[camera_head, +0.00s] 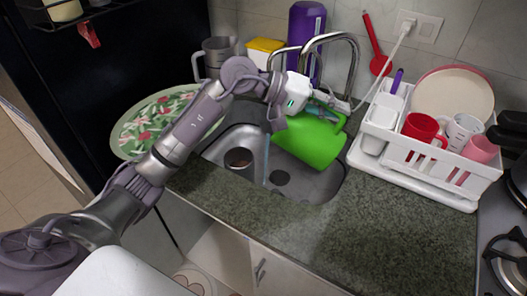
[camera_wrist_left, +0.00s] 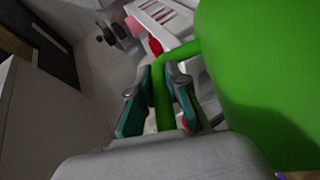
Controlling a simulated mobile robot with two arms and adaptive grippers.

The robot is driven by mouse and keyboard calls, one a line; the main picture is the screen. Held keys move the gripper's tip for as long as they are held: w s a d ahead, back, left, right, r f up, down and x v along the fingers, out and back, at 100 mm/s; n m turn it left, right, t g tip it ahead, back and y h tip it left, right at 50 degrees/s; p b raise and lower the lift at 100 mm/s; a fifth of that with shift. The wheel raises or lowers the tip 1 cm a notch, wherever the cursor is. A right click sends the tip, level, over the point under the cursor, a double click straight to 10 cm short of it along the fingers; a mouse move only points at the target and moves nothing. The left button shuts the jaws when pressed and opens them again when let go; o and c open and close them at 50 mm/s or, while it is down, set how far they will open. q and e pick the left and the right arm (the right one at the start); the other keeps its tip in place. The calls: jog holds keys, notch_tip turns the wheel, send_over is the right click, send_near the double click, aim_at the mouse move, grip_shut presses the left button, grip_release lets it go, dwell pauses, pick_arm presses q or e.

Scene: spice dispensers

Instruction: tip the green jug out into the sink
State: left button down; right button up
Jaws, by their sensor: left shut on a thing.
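The green jug (camera_head: 311,143) is in the head view, tilted over the right part of the steel sink (camera_head: 222,150). It fills the right side of the left wrist view (camera_wrist_left: 255,75). My left gripper (camera_head: 322,108) reaches in from the left above the sink. In the wrist view its teal fingers (camera_wrist_left: 162,108) are shut on the jug's green handle. The jug's inside is hidden, so I cannot tell what it holds. My right gripper is not in view.
A white dish rack (camera_head: 408,152) with mugs stands right, a floral plate (camera_head: 140,128) left. The front counter (camera_head: 330,235) is clear.

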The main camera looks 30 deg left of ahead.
pick_arm(q)
jog(key=shift+w+a, duration=0.2)
jog(key=shift+s+a+r+h+b, duration=0.2)
jog(key=shift+r+h+b, duration=0.2)
jog(key=shift+b, duration=0.45)
jog(key=shift+w, duration=0.1)
jog(key=shift+w+a, duration=0.1)
jog(key=shift+a, duration=0.05)
jog(key=shift+s+r, duration=0.1)
jog(key=shift+s, duration=0.1)
jog(key=shift+w, duration=0.15)
dwell(2.8)
